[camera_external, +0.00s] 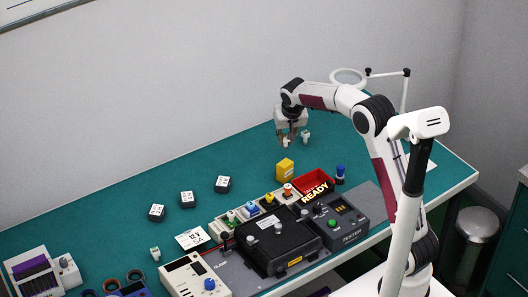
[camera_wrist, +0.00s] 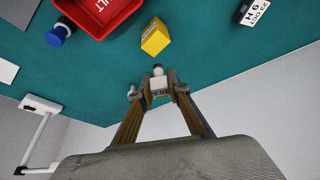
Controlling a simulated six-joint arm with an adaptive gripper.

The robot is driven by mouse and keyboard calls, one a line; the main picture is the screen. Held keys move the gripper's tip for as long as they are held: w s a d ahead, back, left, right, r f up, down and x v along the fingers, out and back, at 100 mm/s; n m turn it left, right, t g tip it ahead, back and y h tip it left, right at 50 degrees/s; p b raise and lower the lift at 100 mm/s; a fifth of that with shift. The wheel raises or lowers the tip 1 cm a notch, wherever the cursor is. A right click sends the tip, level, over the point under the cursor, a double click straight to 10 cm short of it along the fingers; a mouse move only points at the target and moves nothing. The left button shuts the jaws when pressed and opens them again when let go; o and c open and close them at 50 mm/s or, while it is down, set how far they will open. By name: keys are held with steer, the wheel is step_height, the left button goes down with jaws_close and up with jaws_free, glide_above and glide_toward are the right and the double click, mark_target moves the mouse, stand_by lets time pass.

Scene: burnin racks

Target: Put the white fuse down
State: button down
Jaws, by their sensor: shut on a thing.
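My gripper (camera_wrist: 158,92) is shut on the white fuse (camera_wrist: 158,84), a small pale piece with dark marking on its face, held between the fingertips in the wrist view. In the external view my gripper (camera_external: 290,138) points down over the far part of the green bench. The fuse is small there and partly hidden by the fingers. I cannot tell whether it touches the bench top.
A yellow block (camera_external: 285,170) and a red bin (camera_external: 314,181) stand nearer the front, with a blue-capped item (camera_external: 340,175). A black fixture (camera_external: 278,245) and a tester (camera_external: 338,215) sit in front. Several dark cubes (camera_external: 187,199) lie left. Bench left of my gripper (camera_external: 240,155) is clear.

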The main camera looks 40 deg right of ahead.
steer(key=shift+f, duration=1.3)
steer(key=shift+f, duration=1.85)
steer(key=shift+f, duration=0.1)
steer(key=c, duration=1.9)
jaws_free()
steer(key=v, duration=1.2)
